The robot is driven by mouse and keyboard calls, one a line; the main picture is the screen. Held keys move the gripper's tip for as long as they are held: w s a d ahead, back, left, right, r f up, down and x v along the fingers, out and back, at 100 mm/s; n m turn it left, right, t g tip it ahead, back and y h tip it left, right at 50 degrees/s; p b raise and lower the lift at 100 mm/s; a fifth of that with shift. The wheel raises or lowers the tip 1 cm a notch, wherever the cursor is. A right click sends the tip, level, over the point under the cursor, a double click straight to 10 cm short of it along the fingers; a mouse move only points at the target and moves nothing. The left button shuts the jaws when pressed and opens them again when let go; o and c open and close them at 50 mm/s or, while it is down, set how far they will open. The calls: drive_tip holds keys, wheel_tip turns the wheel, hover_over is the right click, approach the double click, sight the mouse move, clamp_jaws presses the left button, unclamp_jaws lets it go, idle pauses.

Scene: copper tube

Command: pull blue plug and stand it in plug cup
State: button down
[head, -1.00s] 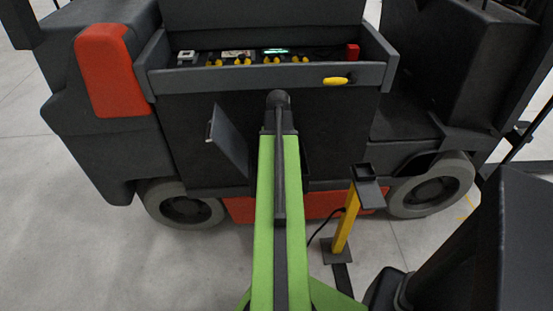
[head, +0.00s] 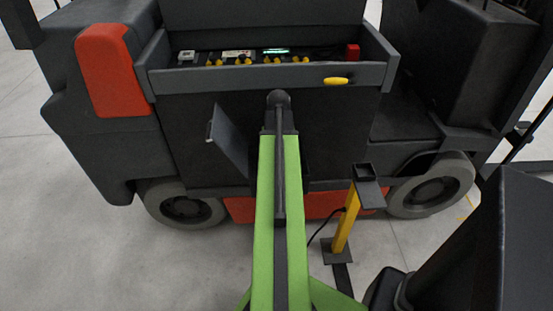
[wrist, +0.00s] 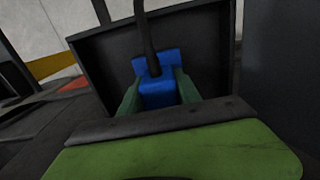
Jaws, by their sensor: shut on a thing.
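The blue plug (wrist: 158,90) shows in the wrist view with a dark cable rising from its top. It sits inside a dark recess or open hatch (wrist: 95,75). My gripper (wrist: 160,92) has its two green fingers on either side of the plug and is shut on it. I cannot tell how deep the plug sits in its socket. In the head view my green arm hides the gripper and the plug. A small dark open-topped cup (head: 365,172) stands on a yellow post to the right, probably the plug cup, and looks empty.
The dark forklift-like vehicle (head: 330,125) fills the area ahead. A hinged flap (head: 228,140) stands open left of my arm. The yellow post (head: 345,225) rises from a floor plate, with a cable beside it.

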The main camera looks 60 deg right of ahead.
drive_tip(key=shift+r+p, duration=2.95)
drive_tip(key=shift+r, duration=0.1)
drive_tip(key=shift+s, duration=0.1)
